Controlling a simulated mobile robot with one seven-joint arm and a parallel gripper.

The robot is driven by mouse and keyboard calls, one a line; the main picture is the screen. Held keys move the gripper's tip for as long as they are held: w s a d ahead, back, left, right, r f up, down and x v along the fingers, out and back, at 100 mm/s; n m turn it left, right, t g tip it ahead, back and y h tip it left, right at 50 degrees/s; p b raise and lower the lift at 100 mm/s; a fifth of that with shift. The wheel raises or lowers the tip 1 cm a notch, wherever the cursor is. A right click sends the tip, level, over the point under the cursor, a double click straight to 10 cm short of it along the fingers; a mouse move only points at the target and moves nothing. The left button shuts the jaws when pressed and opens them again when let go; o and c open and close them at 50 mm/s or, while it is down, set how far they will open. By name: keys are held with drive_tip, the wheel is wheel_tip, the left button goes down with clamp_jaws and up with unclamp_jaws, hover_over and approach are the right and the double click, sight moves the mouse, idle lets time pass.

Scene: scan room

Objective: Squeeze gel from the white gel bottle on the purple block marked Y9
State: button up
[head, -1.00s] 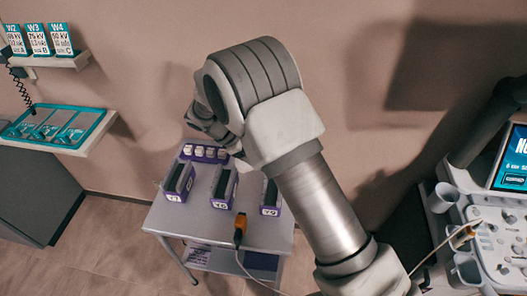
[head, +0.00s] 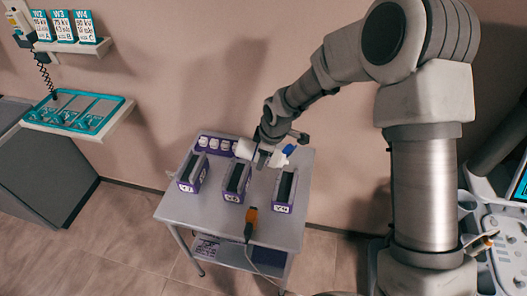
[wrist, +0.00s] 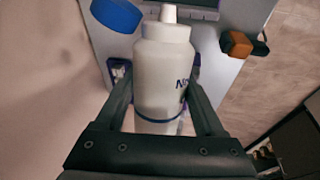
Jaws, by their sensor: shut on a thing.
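A white bottle (wrist: 162,75) with a white nozzle and dark lettering is between the two fingers of my gripper (wrist: 159,92) in the wrist view. The gripper is shut on it. In the head view my gripper (head: 262,158) is above the back of the small table, with a white bottle end (head: 244,148) showing beside it. Three purple-based blocks with dark tops stand on the table: left (head: 193,172), middle (head: 236,182) and right (head: 284,190). Their labels are too small to read surely, so I cannot tell which is Y9.
A blue round piece (wrist: 117,14) is beside the bottle; I cannot tell what it belongs to. A purple rack with white items (head: 216,144) is at the table's back. An orange-ended device with a cable (head: 250,222) lies at the front. A teal tray (head: 74,112) is on the left shelf.

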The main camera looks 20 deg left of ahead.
sight(272, 160)
drive_tip(key=shift+d+r+y+p, duration=0.1)
drive_tip(key=shift+d+y+p, duration=0.05)
drive_tip(key=shift+y+p, duration=0.7)
drive_tip(key=shift+d+f+m+y, duration=0.15)
drive_tip(key=shift+d+f+y, duration=0.2)
drive_tip(key=shift+y, duration=0.45)
drive_tip(key=shift+d+f+m+y, duration=0.2)
drive_tip(key=shift+f+y, duration=0.1)
drive_tip(key=shift+y, duration=0.45)
drive_tip(key=shift+w+d+y+b, duration=0.15)
drive_tip(key=shift+y+b, duration=0.25)
drive_tip(key=shift+y, duration=0.1)
drive_tip(key=shift+d+f+b, duration=0.1)
drive_tip(key=shift+f+b, duration=0.15)
drive_tip(key=shift+b, duration=0.1)
drive_tip(key=shift+d+f+y+b, duration=0.15)
drive_tip(key=shift+d+y+b, duration=0.05)
drive_tip(key=shift+y+b, duration=0.55)
drive_tip(key=shift+y, duration=0.25)
drive_tip(key=shift+d+r, duration=0.1)
drive_tip(key=shift+r, duration=0.1)
drive_tip(key=shift+d+b, duration=0.1)
drive_tip(key=shift+b, duration=0.35)
